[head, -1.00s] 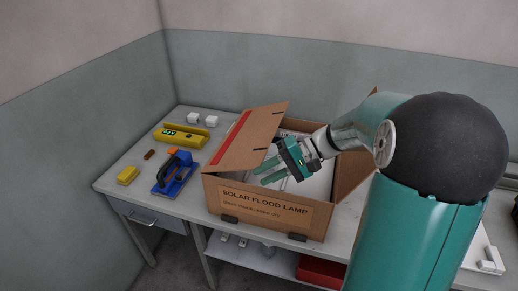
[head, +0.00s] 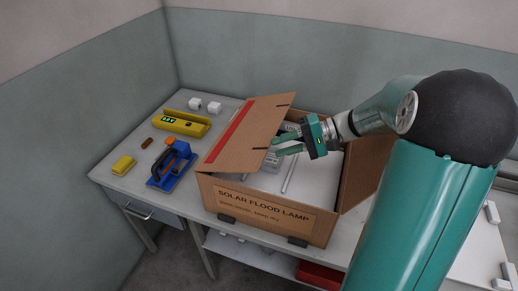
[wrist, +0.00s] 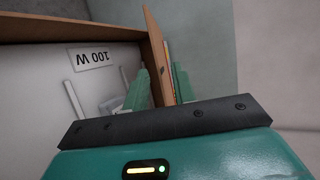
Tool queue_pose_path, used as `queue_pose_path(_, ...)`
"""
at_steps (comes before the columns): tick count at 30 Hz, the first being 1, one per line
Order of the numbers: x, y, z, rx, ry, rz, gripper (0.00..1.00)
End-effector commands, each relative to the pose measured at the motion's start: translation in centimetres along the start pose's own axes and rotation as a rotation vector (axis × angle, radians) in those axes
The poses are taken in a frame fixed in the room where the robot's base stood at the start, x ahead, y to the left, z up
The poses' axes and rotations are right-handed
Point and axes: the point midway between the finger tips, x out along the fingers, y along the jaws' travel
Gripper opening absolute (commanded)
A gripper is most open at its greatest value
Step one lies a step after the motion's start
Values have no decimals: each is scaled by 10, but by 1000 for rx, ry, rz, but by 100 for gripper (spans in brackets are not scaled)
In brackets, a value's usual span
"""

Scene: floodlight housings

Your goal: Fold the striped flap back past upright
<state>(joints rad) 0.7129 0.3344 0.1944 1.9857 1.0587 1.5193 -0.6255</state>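The striped flap (head: 250,135) is a brown cardboard panel with a red stripe at the left side of an open carton (head: 230,190). It is raised at a slant over the left part of the opening. My gripper (head: 274,146) is at the flap's right edge, above the opening. In the wrist view the flap's edge (wrist: 156,50) runs between my two green fingers (wrist: 162,85), one on each side. The fingers look parted, and I cannot tell whether either touches the cardboard.
Walls stand behind and left of the bench.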

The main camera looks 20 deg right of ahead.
Motion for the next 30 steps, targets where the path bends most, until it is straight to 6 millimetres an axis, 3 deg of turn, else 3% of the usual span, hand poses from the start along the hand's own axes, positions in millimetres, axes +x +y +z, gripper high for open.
queue_pose_path(15,69,0,6,-1,-5,0,26)
queue_pose_path(26,77,-1,3,-1,-3,0,26)
queue_pose_path(30,76,0,2,-1,-2,0,3)
